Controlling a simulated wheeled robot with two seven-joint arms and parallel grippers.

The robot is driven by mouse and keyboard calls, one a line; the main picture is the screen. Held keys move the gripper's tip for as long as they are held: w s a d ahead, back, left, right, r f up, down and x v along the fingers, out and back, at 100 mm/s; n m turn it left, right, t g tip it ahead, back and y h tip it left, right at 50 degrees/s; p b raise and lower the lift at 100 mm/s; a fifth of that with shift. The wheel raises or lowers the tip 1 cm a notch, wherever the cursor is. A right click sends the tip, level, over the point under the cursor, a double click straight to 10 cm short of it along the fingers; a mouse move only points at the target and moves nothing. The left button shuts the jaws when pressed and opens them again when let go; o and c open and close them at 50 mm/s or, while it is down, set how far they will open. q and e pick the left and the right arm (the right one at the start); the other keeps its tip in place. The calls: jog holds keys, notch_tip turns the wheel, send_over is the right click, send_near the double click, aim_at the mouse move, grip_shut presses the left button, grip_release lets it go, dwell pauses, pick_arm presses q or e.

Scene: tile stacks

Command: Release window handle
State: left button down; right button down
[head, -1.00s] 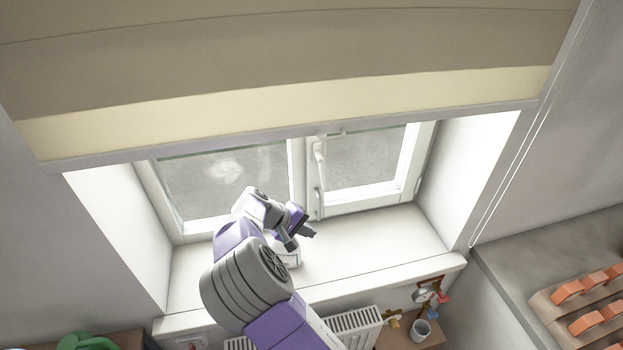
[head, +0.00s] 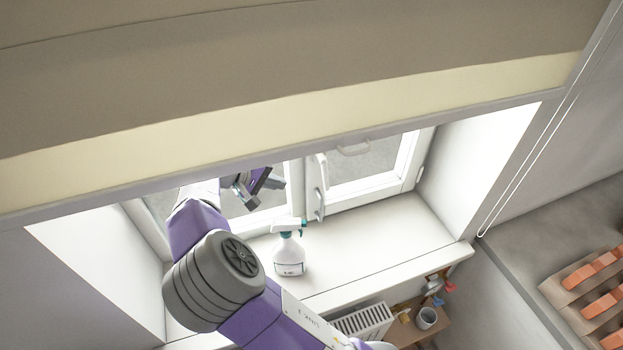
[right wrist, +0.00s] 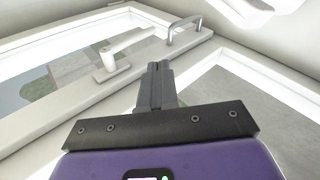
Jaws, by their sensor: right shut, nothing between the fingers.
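The white window handle (head: 321,171) is on the middle upright of the window frame in the head view. It also shows in the right wrist view (right wrist: 122,46), its lever slanting up to the right from its base plate. My right gripper (head: 276,183) is in front of the left pane, left of the handle and apart from it. In the right wrist view its dark fingers (right wrist: 158,68) are together and empty, just right of the handle's base. My left gripper is not in view.
A white spray bottle (head: 289,248) stands on the sill (head: 385,237) below my gripper. A metal pull bracket (right wrist: 184,30) sits near the handle. The blind (head: 300,105) hangs low over the window top. The right part of the sill is clear.

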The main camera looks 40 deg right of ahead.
jog(key=d+r+p+x, duration=0.1)
jog(key=d+r+x, duration=0.1)
jog(key=x, duration=1)
jog(key=shift+d, duration=0.25)
jog(key=shift+f, duration=0.2)
